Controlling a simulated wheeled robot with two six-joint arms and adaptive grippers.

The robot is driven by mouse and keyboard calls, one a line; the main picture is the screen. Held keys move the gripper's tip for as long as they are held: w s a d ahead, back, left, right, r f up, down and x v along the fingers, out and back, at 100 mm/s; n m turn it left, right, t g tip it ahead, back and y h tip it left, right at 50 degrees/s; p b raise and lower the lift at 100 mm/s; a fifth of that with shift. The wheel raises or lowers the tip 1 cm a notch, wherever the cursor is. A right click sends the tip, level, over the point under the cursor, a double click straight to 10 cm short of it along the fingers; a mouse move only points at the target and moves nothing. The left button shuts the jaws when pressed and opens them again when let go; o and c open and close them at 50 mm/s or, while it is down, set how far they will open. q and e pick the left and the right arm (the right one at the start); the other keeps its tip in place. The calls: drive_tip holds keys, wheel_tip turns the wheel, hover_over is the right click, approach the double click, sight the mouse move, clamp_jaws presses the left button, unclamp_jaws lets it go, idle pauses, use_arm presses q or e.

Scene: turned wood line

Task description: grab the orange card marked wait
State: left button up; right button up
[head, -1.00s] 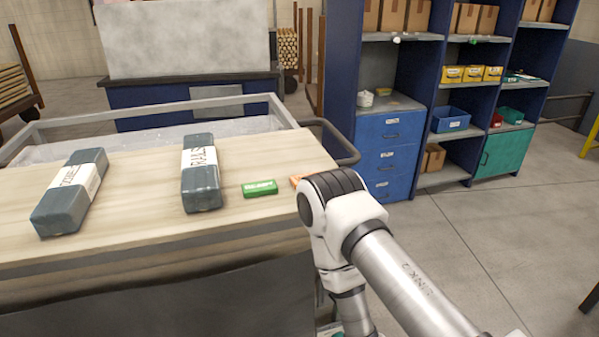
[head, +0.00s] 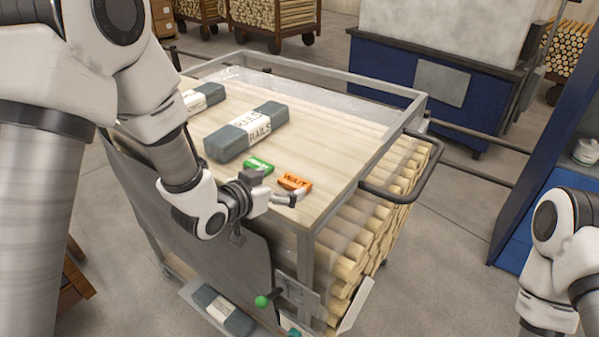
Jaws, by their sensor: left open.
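The orange card marked WAIT (head: 294,182) lies flat on the wooden top of the cart, near its front right corner. My left gripper (head: 283,196) is open, at the card's near edge, with its fingertips close to the card. I cannot tell whether they touch it. My right arm shows at the right edge of the head view, but its gripper is out of view.
A green card (head: 259,164) lies just left of the orange one, partly behind my left gripper. A grey RAILS bundle (head: 246,132) and another bundle (head: 205,96) lie farther back. A metal rail frame (head: 385,90) edges the cart, with a handle (head: 425,180) on the right.

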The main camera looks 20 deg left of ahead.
sight(294, 180)
use_arm(q)
drive_tip(key=p+x, duration=0.1)
drive_tip(key=x, duration=0.1)
drive_tip(key=p+x, duration=0.1)
drive_tip(key=x, duration=0.1)
drive_tip(key=a+p+x, duration=0.1)
drive_tip(key=x, duration=0.1)
drive_tip(key=shift+w+d+f, duration=0.1)
drive_tip(key=shift+w+f, duration=0.15)
drive_tip(key=shift+f, duration=0.35)
drive_tip(key=shift+s, duration=0.2)
drive_tip(key=shift+s+d+r, duration=0.2)
drive_tip(key=shift+r, duration=0.05)
drive_tip(key=shift+c, duration=1.1)
drive_tip(key=c, duration=0.5)
drive_tip(key=shift+f, duration=0.1)
drive_tip(key=shift+c, duration=0.5)
drive_tip(key=shift+b, duration=0.3)
